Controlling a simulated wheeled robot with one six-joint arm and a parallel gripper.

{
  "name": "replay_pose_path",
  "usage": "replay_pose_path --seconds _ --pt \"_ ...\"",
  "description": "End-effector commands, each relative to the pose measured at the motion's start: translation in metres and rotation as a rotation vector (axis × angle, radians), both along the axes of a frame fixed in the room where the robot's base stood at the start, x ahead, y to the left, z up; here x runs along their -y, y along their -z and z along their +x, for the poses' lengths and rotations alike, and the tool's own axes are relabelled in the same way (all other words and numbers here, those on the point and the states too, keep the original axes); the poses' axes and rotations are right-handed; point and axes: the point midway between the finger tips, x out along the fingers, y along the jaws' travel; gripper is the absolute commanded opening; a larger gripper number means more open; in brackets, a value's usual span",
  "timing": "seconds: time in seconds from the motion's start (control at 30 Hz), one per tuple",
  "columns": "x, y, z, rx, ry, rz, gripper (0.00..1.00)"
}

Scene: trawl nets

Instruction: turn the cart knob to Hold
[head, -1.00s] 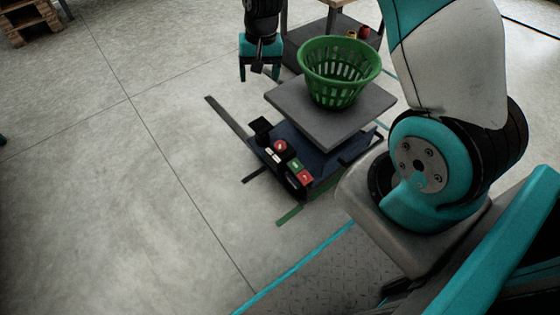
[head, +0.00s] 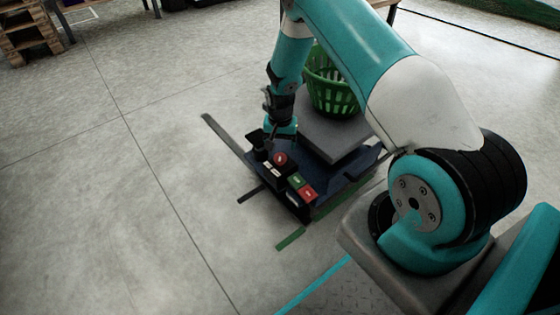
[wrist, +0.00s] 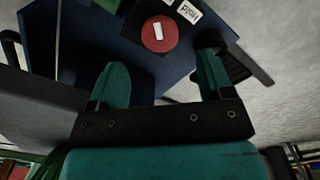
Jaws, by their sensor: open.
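The cart (head: 345,178) is dark blue, with a black control panel at its near end. The knob (head: 280,158) is a red disc on that panel. In the wrist view the knob (wrist: 152,40) shows a short white mark running nearly up and down, and the white Hold label (wrist: 188,12) is beyond it to the upper right. A second white label is cut off at the top edge. My gripper (wrist: 163,75) is open and empty, its teal fingers apart and short of the knob in the picture.
A green basket (head: 335,95) stands on the cart's grey top plate (head: 320,143), partly hidden by my arm. Green (head: 296,180) and red (head: 308,193) buttons sit near the knob. A dark post (head: 256,139) rises at the panel's left.

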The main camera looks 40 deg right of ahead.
Motion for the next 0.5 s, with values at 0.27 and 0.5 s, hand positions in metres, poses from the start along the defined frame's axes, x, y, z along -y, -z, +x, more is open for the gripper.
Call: replay_pose_path --seconds 0.27,0.5 --pt "0.000 0.051 0.000 0.000 0.000 0.000 0.74" --pt "0.000 0.061 0.000 0.000 0.000 0.000 0.74"
